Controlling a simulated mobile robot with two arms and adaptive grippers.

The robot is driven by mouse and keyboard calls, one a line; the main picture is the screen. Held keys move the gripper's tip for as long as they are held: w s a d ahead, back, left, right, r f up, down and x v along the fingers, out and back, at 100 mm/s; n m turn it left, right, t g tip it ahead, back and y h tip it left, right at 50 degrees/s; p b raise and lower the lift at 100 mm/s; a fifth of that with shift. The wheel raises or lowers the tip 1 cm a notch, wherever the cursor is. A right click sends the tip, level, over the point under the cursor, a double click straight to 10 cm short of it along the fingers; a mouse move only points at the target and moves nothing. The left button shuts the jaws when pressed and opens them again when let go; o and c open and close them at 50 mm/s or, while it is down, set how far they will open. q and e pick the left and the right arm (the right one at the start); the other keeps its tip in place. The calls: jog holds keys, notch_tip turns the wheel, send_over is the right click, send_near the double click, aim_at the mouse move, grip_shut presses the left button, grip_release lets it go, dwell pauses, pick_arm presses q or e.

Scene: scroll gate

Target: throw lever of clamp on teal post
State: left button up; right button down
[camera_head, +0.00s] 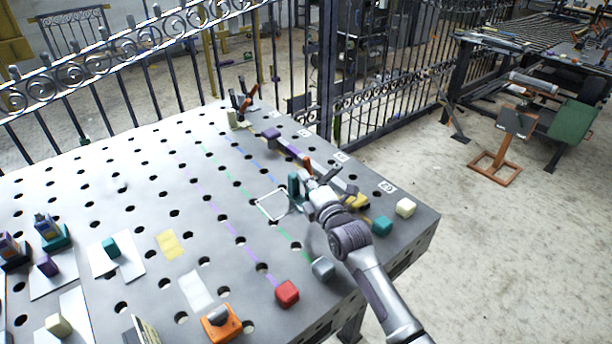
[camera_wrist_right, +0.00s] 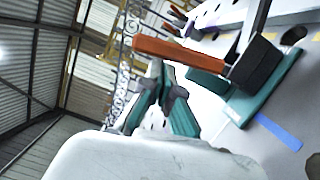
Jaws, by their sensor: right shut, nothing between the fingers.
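The teal post (camera_head: 294,185) stands near the back right of the perforated table, just left of my right gripper. An orange lever (camera_head: 306,163) shows just behind the gripper. In the right wrist view, a dark clamp with an orange lever (camera_wrist_right: 180,54) sits on a teal base (camera_wrist_right: 257,97). The lever reaches left over my fingers. My right gripper (camera_head: 313,178) is shut and empty. Its fingers show in the right wrist view (camera_wrist_right: 168,87), below the lever handle, apparently apart from it. The arm hides part of the clamp. My left gripper is not in view.
A purple clamp post (camera_head: 270,133) and a cream post (camera_head: 232,118) stand farther back. A yellow piece (camera_head: 357,201), a teal block (camera_head: 382,225) and a cream block (camera_head: 405,207) lie right of my gripper. A red block (camera_head: 287,293) stands in front. The table's middle is mostly clear.

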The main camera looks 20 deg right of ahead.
aim_at(311, 166)
jog(key=d+m+p, duration=0.1)
jog(key=w+d+r+m+p, duration=0.1)
jog(key=m+p, duration=0.1)
jog(key=shift+d+r+g, duration=0.25)
jog(key=shift+g, duration=0.15)
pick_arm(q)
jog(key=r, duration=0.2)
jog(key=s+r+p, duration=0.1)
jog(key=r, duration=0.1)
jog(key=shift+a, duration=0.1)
pick_arm(e)
jog(key=shift+w+d+f+m, duration=0.1)
jog(key=shift+w+d+m, duration=0.1)
jog(key=shift+d+m, duration=0.25)
jog(key=shift+w+d+f+m, duration=0.15)
jog(key=shift+d+m, duration=0.2)
jog(key=shift+m, duration=0.2)
